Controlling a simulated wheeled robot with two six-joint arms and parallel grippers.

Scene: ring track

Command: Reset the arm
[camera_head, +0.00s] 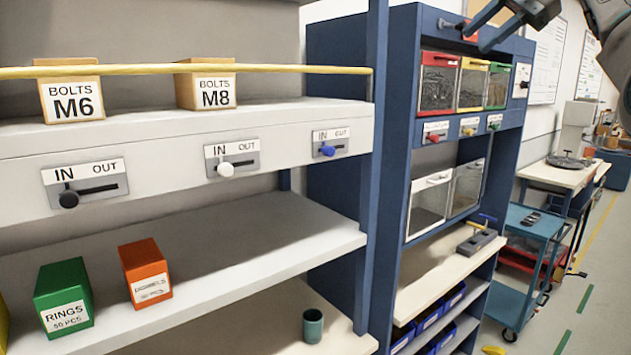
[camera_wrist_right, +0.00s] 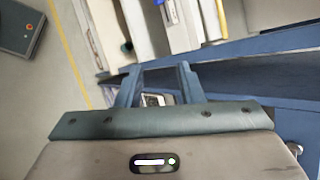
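My right gripper (camera_head: 476,37) is at the upper right of the head view, in front of the top of the blue cabinet (camera_head: 335,50). Its arm comes in from the right edge. In the right wrist view the two blue-grey fingers (camera_wrist_right: 158,84) stand apart with a clear gap between them, and nothing is held. I cannot tell whether they touch the cabinet's top panel. My left gripper and arm are not in view.
A white shelf (camera_head: 300,112) at left carries an M6 box (camera_head: 70,97), an M8 box (camera_head: 207,90) and IN/OUT sliders. Green (camera_head: 63,292) and orange (camera_head: 146,272) boxes sit below. A blue cart (camera_head: 535,235) stands right; floor there is partly open.

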